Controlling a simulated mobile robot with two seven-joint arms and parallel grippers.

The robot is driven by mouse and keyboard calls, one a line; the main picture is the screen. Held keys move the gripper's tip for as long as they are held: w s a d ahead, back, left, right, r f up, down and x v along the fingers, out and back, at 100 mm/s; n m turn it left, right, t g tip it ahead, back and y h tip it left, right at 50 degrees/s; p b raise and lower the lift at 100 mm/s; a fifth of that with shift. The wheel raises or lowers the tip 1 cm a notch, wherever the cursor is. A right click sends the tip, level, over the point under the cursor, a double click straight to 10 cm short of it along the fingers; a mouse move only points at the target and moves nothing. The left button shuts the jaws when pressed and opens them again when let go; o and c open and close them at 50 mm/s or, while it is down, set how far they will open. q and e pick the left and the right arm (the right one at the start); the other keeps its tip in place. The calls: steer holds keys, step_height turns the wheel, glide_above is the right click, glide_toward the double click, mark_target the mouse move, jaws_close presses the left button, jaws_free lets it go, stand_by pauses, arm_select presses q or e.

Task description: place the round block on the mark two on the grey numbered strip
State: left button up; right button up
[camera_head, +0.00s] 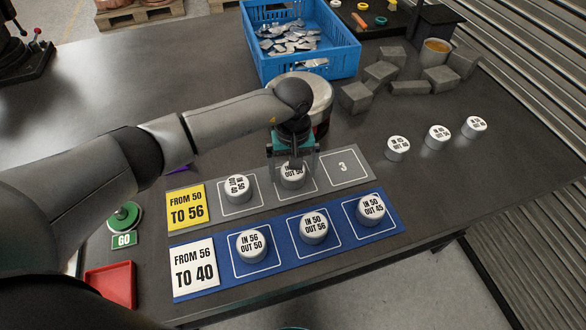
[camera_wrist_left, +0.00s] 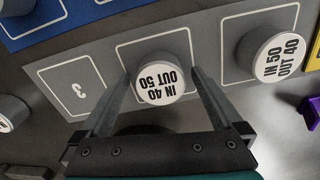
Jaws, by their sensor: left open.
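A round white-topped block marked IN 40 OUT 50 (camera_wrist_left: 160,82) stands upright in the second square of the grey numbered strip (camera_head: 376,172). In the head view its top (camera_head: 292,169) is partly hidden by my left gripper (camera_head: 291,160). In the left wrist view the two fingers of the left gripper (camera_wrist_left: 162,72) are apart, one on each side of this block. I cannot tell whether they touch it. Another round block (camera_head: 237,186) stands in the strip's first square. The square with the printed 3 (camera_head: 343,167) is empty. My right gripper is not in view.
A blue strip (camera_head: 185,287) with 3 round blocks lies in front. Three more round blocks (camera_head: 438,137) stand at the right. A metal pot (camera_head: 318,95), blue crate (camera_head: 345,62) and grey bricks (camera_head: 357,97) are behind. A red tray (camera_head: 109,285) is at the left.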

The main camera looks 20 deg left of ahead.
arm_select(q)
steer(key=shift+r, duration=0.25)
step_height(320, 180, up, 12)
steer(key=p, duration=0.1)
